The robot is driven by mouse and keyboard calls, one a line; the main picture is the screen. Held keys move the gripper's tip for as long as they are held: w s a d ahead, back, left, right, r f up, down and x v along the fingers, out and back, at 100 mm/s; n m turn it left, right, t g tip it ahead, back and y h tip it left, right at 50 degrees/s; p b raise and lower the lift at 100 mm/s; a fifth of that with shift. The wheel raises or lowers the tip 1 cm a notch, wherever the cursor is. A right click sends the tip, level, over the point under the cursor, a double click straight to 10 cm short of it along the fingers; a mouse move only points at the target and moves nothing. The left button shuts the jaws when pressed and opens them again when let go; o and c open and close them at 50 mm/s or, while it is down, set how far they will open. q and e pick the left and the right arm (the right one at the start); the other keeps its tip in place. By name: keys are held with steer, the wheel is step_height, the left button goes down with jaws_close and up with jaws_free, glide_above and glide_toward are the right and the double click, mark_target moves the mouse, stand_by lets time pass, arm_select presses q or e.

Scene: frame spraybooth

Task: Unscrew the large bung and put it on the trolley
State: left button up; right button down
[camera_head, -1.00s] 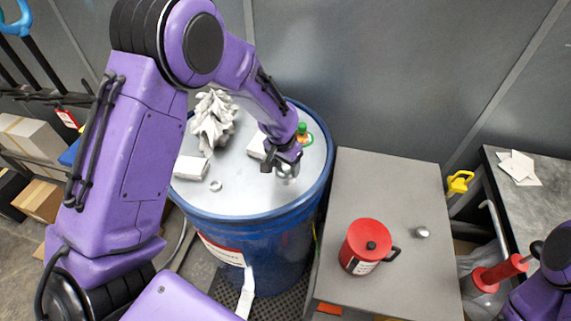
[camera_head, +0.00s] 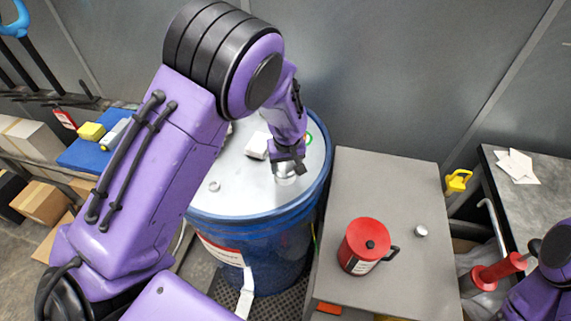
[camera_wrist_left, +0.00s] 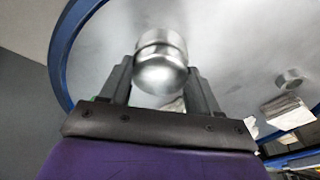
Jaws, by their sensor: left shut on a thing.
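A blue drum (camera_head: 250,238) with a pale metal lid stands in the middle. My left gripper (camera_head: 287,168) points down over the right part of the lid. It is shut on the large bung (camera_head: 285,180), a silvery metal piece, which shows in the left wrist view (camera_wrist_left: 160,62) between the two fingers. I cannot tell whether the bung is still in its hole or clear of the lid. A small metal ring or fitting (camera_head: 214,186) is on the lid's left part. The grey-topped trolley (camera_head: 385,185) stands right of the drum. My right gripper is out of view.
A red can (camera_head: 365,246) and a small silvery piece (camera_head: 421,231) stand on the trolley; its far part is clear. A white block (camera_head: 257,146) lies on the lid near my left gripper. A dark bench (camera_head: 535,198) with papers is at right.

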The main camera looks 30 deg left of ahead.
arm_select(q)
steer(key=o, duration=0.7)
